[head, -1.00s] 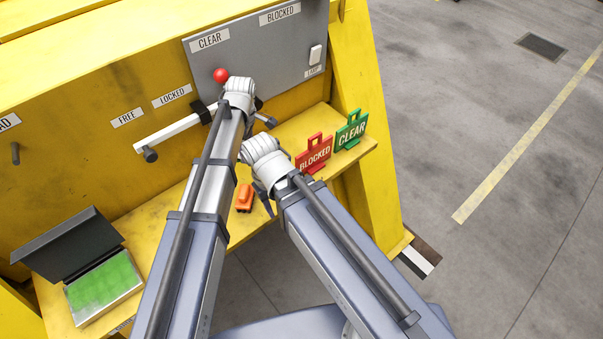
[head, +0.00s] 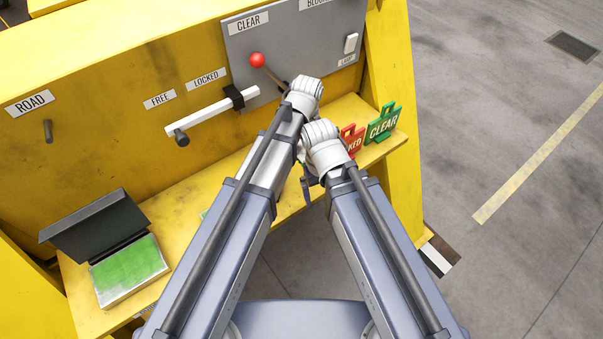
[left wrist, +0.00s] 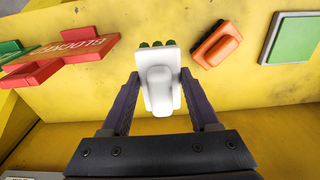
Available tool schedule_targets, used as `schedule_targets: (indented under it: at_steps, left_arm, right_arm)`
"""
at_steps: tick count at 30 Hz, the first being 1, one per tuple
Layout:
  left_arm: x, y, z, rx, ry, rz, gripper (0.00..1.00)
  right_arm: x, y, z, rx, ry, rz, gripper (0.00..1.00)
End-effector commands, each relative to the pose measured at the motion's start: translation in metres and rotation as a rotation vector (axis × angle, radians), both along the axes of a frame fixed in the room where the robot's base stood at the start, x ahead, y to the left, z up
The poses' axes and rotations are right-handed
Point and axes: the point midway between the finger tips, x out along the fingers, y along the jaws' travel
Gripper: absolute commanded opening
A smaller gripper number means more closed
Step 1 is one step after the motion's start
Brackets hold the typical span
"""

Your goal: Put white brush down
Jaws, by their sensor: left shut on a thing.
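The white brush (left wrist: 160,82), with green tips showing at its far end, stands out in the left wrist view between the two dark fingers of my left gripper (left wrist: 161,97). The fingers are shut on it, just above or at the yellow shelf (left wrist: 120,92); I cannot tell whether it touches. In the head view my left gripper (head: 307,182) shows only in part at the shelf's front edge, and the white brush is hidden there. My right gripper cannot be made out.
An orange brush (left wrist: 217,45) lies close beside the white one. Red BLOCKED (head: 352,140) and green CLEAR (head: 382,124) tags stand at the shelf's right end. An open box with a green pad (head: 130,270) is at the left. A red-knobbed lever (head: 257,60) is above.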

Motion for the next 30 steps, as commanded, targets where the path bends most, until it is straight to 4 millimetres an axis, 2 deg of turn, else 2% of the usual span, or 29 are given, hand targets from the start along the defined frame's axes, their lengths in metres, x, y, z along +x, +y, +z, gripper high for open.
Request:
schedule_targets:
  at_steps: [5,15,23,30]
  left_arm:
    - [0.001,0.0,-0.013,0.0,0.0,0.002,0.0]
    - [0.001,0.0,-0.062,0.0,0.0,0.003,0.0]
    - [0.001,0.0,-0.065,0.0,0.0,0.004,0.0]
    - [0.001,0.0,-0.092,0.0,0.0,0.004,0.0]
  right_arm:
    - [0.0,0.0,-0.013,0.0,0.0,0.0,0.97]
    - [0.0,0.0,-0.062,0.0,0.0,-0.001,0.97]
    - [0.0,0.0,-0.065,0.0,0.0,-0.001,0.97]
    - [0.0,0.0,-0.092,0.0,0.0,-0.001,0.97]
